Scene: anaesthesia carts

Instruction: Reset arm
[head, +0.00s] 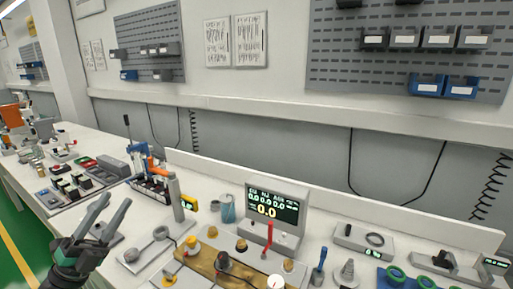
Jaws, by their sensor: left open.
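My left gripper (117,200) is at the lower left of the head view. Its two dark grey fingers point up and to the right, spread apart, with nothing between them. It is above the near edge of the white bench (150,232), left of the wooden board with knobs (205,262). A small grey part on the bench shows just behind the fingers. My right gripper is not in view.
A display unit (275,212) stands mid-bench, with a red-handled tool before it. Tall blue and orange tools (140,158) and a grey post (175,198) stand to the left. Green rings (397,273) lie at right. Bins hang on the wall panel (420,62).

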